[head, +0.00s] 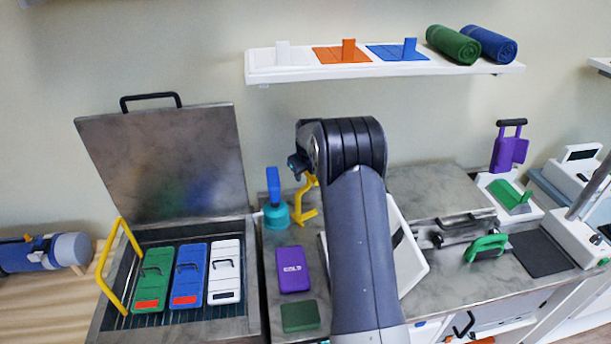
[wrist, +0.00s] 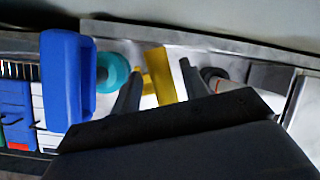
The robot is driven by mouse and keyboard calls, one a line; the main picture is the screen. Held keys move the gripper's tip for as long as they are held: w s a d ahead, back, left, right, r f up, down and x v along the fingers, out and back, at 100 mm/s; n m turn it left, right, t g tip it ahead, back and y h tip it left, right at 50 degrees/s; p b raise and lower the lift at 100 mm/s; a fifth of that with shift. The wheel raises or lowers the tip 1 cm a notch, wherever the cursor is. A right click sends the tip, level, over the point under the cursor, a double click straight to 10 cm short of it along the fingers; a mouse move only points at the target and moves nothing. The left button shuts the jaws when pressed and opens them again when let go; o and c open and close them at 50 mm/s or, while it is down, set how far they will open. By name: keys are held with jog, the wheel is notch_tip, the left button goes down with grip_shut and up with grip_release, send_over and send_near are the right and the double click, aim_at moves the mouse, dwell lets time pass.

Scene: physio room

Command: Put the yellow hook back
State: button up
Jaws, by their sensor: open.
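The yellow hook (head: 307,213) stands on the grey counter beside a teal pot. Its upper end rises to just under my gripper (head: 300,168). In the wrist view the yellow hook (wrist: 166,76) shows between the two fingers of my gripper (wrist: 160,68). The fingers are apart, and I cannot tell whether either touches the hook. The hook's lower part is partly hidden in the wrist view.
The teal pot (head: 277,217) and an upright blue piece (head: 273,187) are close left of the hook. A purple box (head: 292,269) and green block (head: 300,316) lie in front. An open-lidded case (head: 232,322) is left. A shelf (head: 300,75) hangs above.

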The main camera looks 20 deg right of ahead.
jog(key=d+b+v, duration=0.1)
jog(key=b+v, duration=0.1)
jog(key=v, duration=0.8)
jog(key=shift+s+a, duration=0.2)
jog(key=shift+a, duration=0.35)
